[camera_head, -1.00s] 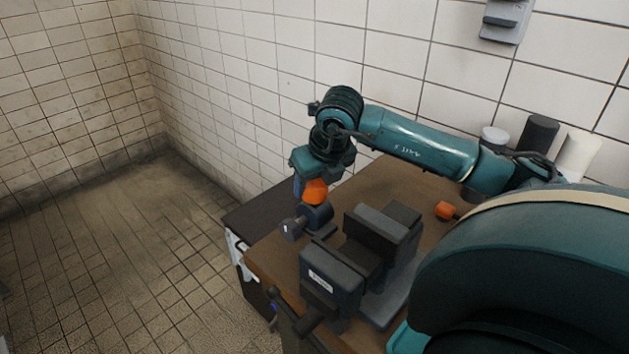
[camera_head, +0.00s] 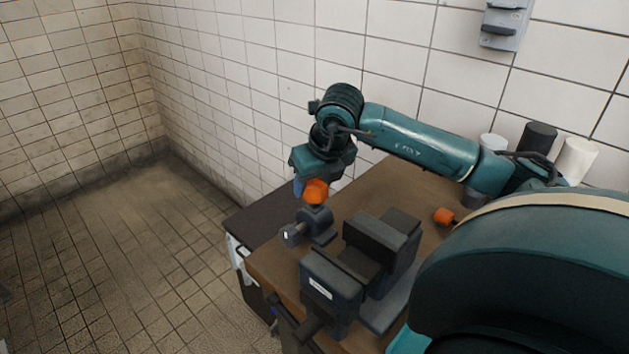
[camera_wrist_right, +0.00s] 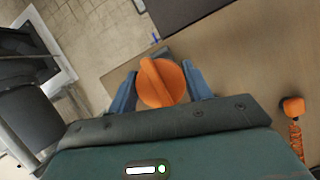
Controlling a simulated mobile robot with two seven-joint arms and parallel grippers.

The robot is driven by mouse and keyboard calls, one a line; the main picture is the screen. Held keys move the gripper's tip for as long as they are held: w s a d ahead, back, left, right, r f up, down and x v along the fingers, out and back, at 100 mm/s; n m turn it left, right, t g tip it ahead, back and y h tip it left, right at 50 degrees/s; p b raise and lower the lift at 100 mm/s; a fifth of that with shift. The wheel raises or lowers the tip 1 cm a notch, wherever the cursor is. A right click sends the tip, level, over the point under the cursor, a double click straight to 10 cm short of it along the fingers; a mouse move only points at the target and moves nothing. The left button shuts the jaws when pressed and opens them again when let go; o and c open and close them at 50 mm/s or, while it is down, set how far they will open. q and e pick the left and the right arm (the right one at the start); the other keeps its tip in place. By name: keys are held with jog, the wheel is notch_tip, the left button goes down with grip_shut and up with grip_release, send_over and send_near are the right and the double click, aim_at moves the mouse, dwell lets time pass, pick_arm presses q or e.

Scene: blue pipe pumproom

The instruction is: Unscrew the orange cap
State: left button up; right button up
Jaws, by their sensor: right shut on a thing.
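The orange cap (camera_head: 315,192) is a round disc with a raised bar across its top, seen from above in the right wrist view (camera_wrist_right: 161,83). It sits above a dark grey fitting (camera_head: 314,222) on the bench. Whether it touches the fitting is hard to tell. My right gripper (camera_head: 306,188) points down over the fitting. Its blue fingers (camera_wrist_right: 161,88) are on both sides of the cap and shut on it. The fitting is mostly hidden beneath the cap in the right wrist view. My left gripper is not in view.
A dark vise (camera_head: 350,265) stands on the brown bench (camera_head: 276,267), close to the fitting. A small orange object (camera_head: 443,216) lies farther right, and it also shows in the right wrist view (camera_wrist_right: 293,107). Black and white cylinders (camera_head: 537,142) stand by the tiled wall.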

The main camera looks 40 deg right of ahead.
jog(key=o, duration=1)
jog(key=shift+o, duration=0.2)
notch_tip(320, 180, up, 6)
jog(key=p, duration=0.4)
jog(key=shift+r, duration=0.1)
